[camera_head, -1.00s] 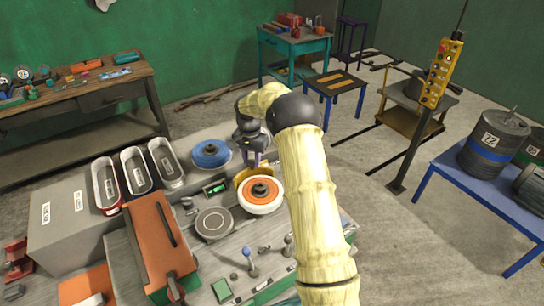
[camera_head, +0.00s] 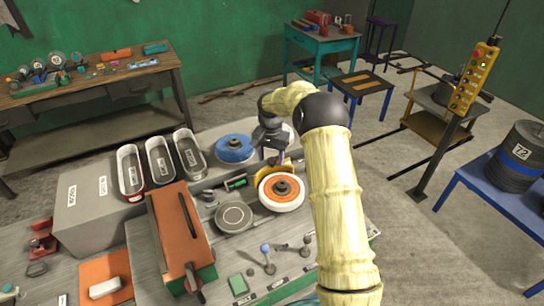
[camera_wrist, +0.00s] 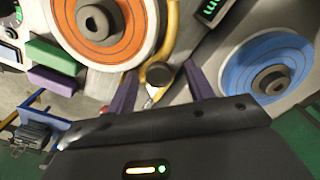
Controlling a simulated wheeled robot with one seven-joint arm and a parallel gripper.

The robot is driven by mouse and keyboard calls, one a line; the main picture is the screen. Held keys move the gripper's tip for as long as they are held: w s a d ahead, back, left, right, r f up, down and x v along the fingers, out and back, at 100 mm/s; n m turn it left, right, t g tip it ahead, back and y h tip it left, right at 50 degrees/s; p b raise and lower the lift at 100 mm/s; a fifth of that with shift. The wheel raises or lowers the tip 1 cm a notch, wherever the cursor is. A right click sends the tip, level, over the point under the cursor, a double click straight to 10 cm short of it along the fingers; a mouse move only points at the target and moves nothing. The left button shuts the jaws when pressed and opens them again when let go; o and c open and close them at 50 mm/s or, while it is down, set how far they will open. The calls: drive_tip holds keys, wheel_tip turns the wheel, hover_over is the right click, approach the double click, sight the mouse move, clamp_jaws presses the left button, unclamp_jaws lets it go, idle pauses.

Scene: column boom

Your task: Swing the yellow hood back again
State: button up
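The yellow hood (camera_head: 262,197) shows as a curved edge at the left and back of the orange-and-white wheel (camera_head: 283,203). In the wrist view, its yellow bar (camera_wrist: 172,28) runs beside the wheel's rim to a dark round knob (camera_wrist: 158,73). My gripper (camera_wrist: 160,88) is open, with one purple finger on each side of the knob and visible gaps to both. In the head view, my gripper (camera_head: 277,158) is behind the wheel, and my arm hides part of that area.
A blue wheel (camera_head: 235,148) lies left of my gripper. A grey disc (camera_head: 234,217) and small levers (camera_head: 266,250) are in front. An orange-topped box (camera_head: 180,225) and several bins stand left. A yellow button pendant (camera_head: 474,80) hangs at right.

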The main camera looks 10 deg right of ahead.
drive_tip(key=shift+d, duration=0.15)
drive_tip(key=shift+w+r, duration=0.1)
drive_tip(key=shift+r, duration=0.4)
wheel_tip(320, 180, up, 16)
drive_tip(key=b, duration=0.2)
drive_tip(key=shift+r+b, duration=0.2)
drive_tip(key=shift+b, duration=0.2)
drive_tip(key=s+f+n+t, duration=0.1)
drive_tip(key=s+f+n, duration=0.2)
drive_tip(key=s, duration=1.3)
drive_tip(key=s+a+f+n+t, duration=0.1)
drive_tip(key=s+f+n, duration=0.2)
drive_tip(key=s+f, duration=0.6)
drive_tip(key=s, duration=0.7)
drive_tip(key=shift+s+t, duration=0.3)
drive_tip(key=shift+s, duration=0.1)
